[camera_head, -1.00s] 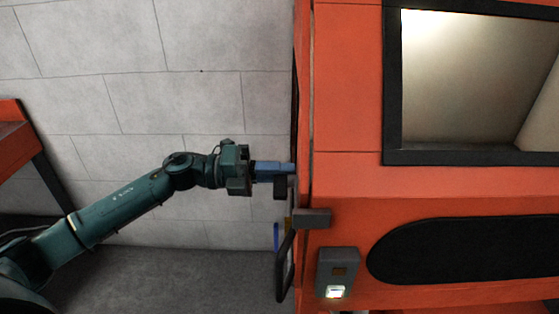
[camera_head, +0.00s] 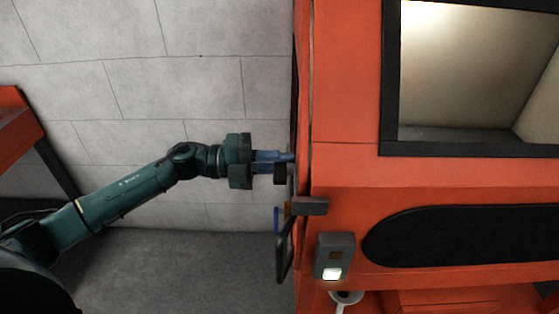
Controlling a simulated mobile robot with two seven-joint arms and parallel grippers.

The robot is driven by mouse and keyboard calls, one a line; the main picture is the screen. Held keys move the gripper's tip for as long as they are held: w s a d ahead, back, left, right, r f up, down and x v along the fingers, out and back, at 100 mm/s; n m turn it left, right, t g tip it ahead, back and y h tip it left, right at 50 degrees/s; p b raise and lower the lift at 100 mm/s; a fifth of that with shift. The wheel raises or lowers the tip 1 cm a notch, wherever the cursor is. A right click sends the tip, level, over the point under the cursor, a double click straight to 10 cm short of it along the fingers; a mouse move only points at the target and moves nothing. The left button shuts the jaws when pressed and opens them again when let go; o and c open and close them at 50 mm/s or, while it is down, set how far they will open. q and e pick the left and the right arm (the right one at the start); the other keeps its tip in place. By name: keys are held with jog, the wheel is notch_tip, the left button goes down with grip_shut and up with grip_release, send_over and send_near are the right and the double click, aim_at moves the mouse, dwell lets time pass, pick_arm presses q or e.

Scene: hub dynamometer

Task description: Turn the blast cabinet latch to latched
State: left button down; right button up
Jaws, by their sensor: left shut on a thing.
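The orange blast cabinet (camera_head: 345,110) fills the right half of the head view. A blue latch handle (camera_head: 287,157) sticks out from its left side. My left gripper (camera_head: 272,166) is at this handle, level with the cabinet's side, and is shut on it. The fingers and the handle overlap, so the exact grip is partly hidden. A dark piece sits just below the handle, against the cabinet side. My right gripper is not in view.
A dark bar handle (camera_head: 284,255) and a grey block (camera_head: 310,206) are on the cabinet edge below the latch. A control box (camera_head: 334,255) with a lit button is beside them. The floor (camera_head: 180,270) at left is clear. An orange structure (camera_head: 18,130) stands at far left.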

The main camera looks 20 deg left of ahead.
pick_arm(q)
jog(key=c, duration=1.4)
grip_release()
